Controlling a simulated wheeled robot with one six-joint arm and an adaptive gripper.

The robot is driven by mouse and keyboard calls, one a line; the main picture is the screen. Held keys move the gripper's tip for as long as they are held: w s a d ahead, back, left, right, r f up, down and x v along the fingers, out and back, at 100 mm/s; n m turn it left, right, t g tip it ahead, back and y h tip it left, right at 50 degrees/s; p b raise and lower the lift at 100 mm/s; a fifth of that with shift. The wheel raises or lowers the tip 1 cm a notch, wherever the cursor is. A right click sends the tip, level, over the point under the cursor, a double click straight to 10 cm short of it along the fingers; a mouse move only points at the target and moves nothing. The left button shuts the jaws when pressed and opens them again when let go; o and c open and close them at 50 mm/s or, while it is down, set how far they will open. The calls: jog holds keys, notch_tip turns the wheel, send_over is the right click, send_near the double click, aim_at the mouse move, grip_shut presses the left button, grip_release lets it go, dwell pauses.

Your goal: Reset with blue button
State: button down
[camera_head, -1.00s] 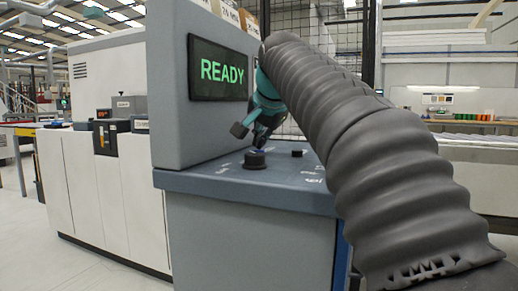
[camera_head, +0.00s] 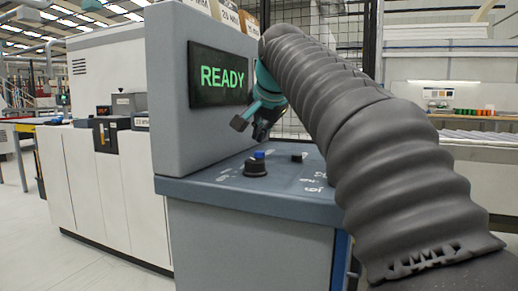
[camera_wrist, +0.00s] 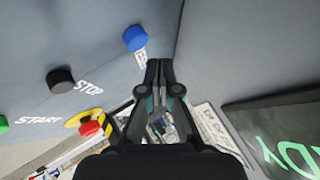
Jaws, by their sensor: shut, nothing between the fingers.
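The blue button (camera_head: 260,155) stands on the grey console top, with a black round part just below it in the head view. In the wrist view the blue button (camera_wrist: 136,38) is beyond and slightly left of my fingertips, with a partly hidden white label beside it. My gripper (camera_head: 261,137) is shut and empty, pointing down above the console with a gap to the blue button. Its two fingers meet in the wrist view (camera_wrist: 159,66). The screen (camera_head: 219,72) shows READY in green.
The wrist view shows a black button (camera_wrist: 60,79) marked STOP, a green button (camera_wrist: 3,123) by START, and a red button (camera_wrist: 91,127) on a yellow base. The console's upright panel (camera_head: 180,110) stands close beside my gripper. A white machine (camera_head: 85,190) is at left.

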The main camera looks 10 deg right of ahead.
aim_at(260, 152)
notch_tip(260, 152, up, 2)
jog(key=shift+r+p, duration=0.1)
jog(key=shift+p, duration=0.6)
jog(key=shift+r, duration=1)
